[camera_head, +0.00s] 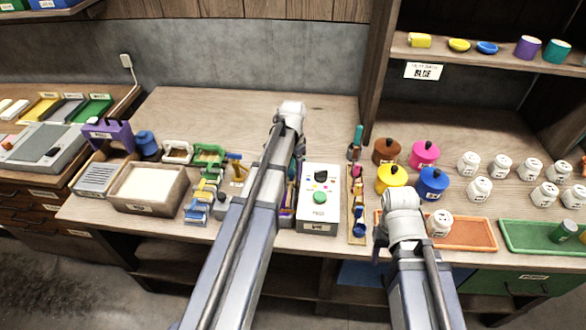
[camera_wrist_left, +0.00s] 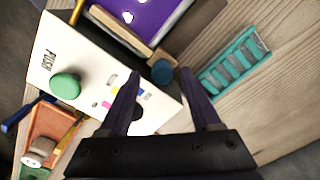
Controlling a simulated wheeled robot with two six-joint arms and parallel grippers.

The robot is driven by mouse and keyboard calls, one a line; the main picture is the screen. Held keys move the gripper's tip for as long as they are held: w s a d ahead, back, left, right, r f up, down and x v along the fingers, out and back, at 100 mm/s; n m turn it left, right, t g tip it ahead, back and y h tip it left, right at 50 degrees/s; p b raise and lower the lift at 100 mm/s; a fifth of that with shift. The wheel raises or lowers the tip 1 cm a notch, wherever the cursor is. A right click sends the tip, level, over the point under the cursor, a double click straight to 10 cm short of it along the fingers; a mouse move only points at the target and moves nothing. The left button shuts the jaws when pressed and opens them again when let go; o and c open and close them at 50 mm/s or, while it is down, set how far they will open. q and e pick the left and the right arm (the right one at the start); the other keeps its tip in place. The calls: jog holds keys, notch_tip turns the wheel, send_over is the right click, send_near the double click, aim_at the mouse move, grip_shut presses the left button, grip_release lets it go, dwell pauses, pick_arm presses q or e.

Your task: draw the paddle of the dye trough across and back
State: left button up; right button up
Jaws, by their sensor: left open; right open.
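A purple-floored tray (camera_wrist_left: 150,18) with white specks and a wooden rim shows at the top of the left wrist view; it looks like the dye trough. A small blue round knob (camera_wrist_left: 162,72) sits by its near corner, between my left fingertips in the picture. I cannot tell if it belongs to the paddle. My left gripper (camera_wrist_left: 160,74) is open, with nothing held. My right wrist (camera_head: 403,205) is at the front right; its jaws are hidden.
A white panel box (camera_head: 321,182) with a green knob stands right of the trough. A teal ribbed rack (camera_wrist_left: 232,72) lies to the right in the left wrist view. Coloured pots (camera_head: 391,178) and an orange tray (camera_head: 470,236) stand near my right arm.

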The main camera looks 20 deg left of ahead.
pick_arm(q)
notch_tip(320, 180, up, 8)
jog(key=p, duration=0.7)
jog(key=shift+f, duration=0.15)
jog(key=shift+f, duration=0.1)
jog(key=shift+d, duration=0.1)
jog(key=s+d+n+y, duration=0.1)
jog(key=s+d+n, duration=0.1)
jog(key=s+d, duration=1.8)
jog(key=shift+s+d+f+b, duration=0.2)
jog(key=shift+d+f+b, duration=0.15)
jog(key=shift+d, duration=0.55)
